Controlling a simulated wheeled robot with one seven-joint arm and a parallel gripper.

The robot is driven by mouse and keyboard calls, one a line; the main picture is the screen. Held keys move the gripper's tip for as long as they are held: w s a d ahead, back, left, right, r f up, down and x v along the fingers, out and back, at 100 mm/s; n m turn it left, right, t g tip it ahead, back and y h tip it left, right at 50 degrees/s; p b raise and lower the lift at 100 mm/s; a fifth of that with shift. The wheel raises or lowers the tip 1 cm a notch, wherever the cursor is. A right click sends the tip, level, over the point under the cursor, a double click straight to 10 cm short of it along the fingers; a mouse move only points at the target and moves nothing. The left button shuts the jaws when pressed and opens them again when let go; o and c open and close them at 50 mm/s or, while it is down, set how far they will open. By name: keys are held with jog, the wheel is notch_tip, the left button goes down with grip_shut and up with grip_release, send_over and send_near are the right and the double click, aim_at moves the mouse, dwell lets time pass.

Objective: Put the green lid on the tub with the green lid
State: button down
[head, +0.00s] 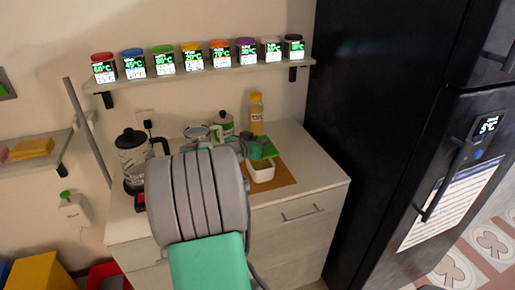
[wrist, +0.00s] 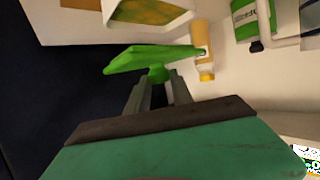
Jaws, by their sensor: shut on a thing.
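My gripper (head: 254,147) is shut on the green lid (head: 267,151) above the counter. In the wrist view the lid (wrist: 150,58) is tilted, with its lower knob between my fingertips (wrist: 158,88). A cream open tub (head: 262,174) stands on a brown mat, just below the lid in the head view. The tub also shows at the top edge of the wrist view (wrist: 187,16), cut off, with yellow-green contents. The lid and the tub appear apart.
A yellow-capped bottle (head: 256,113) stands behind the tub. A white-and-green container (head: 224,126) and a coffee press (head: 131,160) stand to the left. A shelf (head: 210,75) with several spice jars hangs above. A black fridge (head: 385,120) rises at the right.

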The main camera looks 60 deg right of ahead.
jog(key=shift+w+d+f, duration=0.2)
jog(key=shift+w+f, duration=0.05)
jog(key=shift+f, duration=0.1)
notch_tip(320, 180, down, 3)
jog(key=shift+w+d+f+p, duration=0.15)
jog(key=shift+f+p, duration=0.05)
jog(key=shift+p, duration=0.25)
jog(key=shift+f, duration=0.1)
jog(key=shift+f+b, duration=0.3)
jog(key=shift+b, duration=0.3)
jog(key=shift+f, duration=0.2)
jog(key=c, duration=1.1)
grip_release()
